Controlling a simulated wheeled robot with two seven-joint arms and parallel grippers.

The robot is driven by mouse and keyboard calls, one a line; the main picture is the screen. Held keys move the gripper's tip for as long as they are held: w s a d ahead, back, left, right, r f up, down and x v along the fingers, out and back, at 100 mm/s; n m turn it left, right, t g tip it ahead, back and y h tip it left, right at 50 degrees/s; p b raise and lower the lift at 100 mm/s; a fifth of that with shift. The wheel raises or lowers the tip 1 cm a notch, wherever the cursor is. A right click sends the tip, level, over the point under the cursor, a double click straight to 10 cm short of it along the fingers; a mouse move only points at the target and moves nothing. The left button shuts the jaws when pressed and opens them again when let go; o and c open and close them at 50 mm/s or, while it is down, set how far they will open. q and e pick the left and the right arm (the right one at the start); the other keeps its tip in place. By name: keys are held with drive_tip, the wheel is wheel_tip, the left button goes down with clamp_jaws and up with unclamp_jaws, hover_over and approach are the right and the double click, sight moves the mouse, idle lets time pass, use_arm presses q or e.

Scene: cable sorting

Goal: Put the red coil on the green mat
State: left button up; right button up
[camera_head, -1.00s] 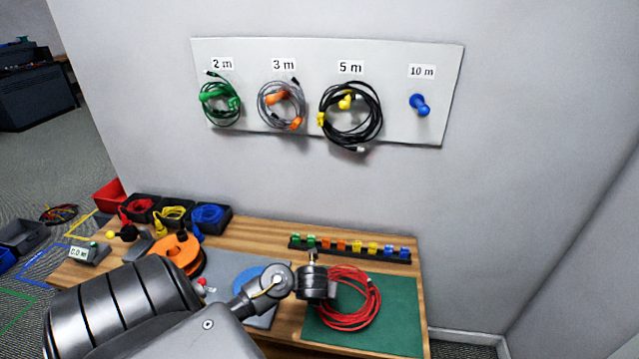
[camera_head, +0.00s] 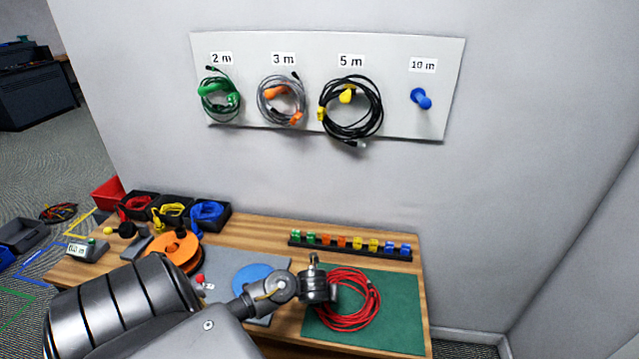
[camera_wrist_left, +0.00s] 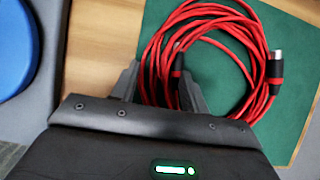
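The red coil (camera_head: 372,301) is a loose ring of red cable over the green mat (camera_head: 403,308) at the table's right end. In the left wrist view the coil (camera_wrist_left: 262,45) shows black bands and a metal plug, with the mat (camera_wrist_left: 222,72) behind it. I see no clear gap between coil and mat. My left gripper (camera_wrist_left: 160,78) is at the coil's left side, its fingers on either side of the strands. I cannot tell whether they grip or stand apart from them. The head view shows this gripper (camera_head: 332,288) from behind. My right gripper is out of view.
A blue disc (camera_head: 252,277) on a grey mat and an orange reel (camera_head: 172,252) lie left of the gripper. A rack of coloured clips (camera_head: 350,246) stands behind the green mat. Bins with coils (camera_head: 207,215) stand back left. Cables hang on the wall board (camera_head: 395,110).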

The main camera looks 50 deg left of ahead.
use_arm(q)
drive_tip(key=p+v, duration=0.6)
drive_tip(key=v, duration=0.6)
idle(0.5)
